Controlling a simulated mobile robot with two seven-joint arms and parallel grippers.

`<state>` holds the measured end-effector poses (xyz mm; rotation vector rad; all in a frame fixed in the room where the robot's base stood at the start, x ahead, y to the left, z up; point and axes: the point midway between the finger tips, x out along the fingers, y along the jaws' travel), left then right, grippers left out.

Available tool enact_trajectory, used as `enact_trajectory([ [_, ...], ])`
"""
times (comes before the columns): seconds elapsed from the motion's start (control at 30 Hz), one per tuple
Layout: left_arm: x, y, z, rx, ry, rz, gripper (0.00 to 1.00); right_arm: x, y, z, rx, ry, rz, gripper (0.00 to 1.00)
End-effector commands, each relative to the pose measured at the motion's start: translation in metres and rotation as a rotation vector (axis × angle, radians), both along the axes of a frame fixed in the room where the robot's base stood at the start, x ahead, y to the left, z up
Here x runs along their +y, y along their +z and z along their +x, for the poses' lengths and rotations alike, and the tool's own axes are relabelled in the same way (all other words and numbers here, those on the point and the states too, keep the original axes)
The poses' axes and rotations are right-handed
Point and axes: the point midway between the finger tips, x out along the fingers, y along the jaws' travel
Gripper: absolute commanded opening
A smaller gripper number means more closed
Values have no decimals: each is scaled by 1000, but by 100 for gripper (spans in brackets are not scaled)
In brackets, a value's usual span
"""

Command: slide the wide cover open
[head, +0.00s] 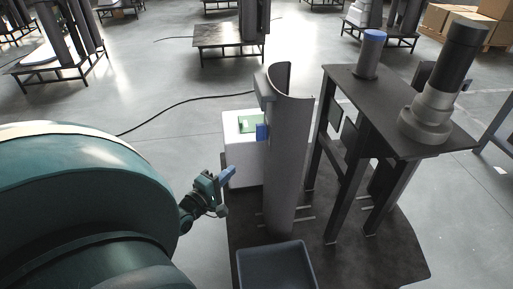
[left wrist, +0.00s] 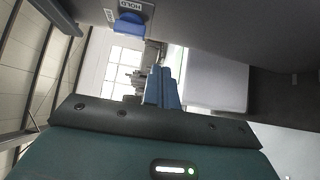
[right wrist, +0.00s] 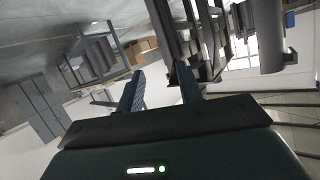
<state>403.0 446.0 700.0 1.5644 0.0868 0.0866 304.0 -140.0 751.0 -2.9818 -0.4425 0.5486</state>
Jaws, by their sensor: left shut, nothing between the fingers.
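A tall, curved grey cover (head: 283,165) stands upright in the middle of the head view. A blue block (head: 262,132) sits on its left side. In the left wrist view a blue handle (left wrist: 129,24) shows at the top, next to a HOLD label, on a dark surface. My left gripper (head: 229,174) is left of the cover and below the blue block, apart from both. Its blue fingers (left wrist: 162,86) are together with nothing between them. My right gripper (right wrist: 160,88) shows only in its own wrist view, with its fingers apart and nothing held.
A white box (head: 238,172) with a green patch on top stands behind the cover's left side. A dark table (head: 390,95) with a black-and-grey cylinder (head: 440,90) and a blue-capped post (head: 371,55) stands right. A dark tray (head: 277,268) is in front. Open floor lies left.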

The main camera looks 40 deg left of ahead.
Motion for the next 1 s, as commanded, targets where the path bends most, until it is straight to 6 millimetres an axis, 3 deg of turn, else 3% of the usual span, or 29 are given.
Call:
enact_trajectory([
  [0.5, 6, 1, 100, -4, 1, 0, 0, -5, 5, -6, -49, -9, -5, 36],
  [0.7, -10, 1, 119, -2, 1, 1, 0, -6, 6, -7, -49, -7, -9, 36],
  [1.0, -15, 0, 124, 1, 0, 5, 0, -7, 5, -6, -47, -7, -12, 36],
])
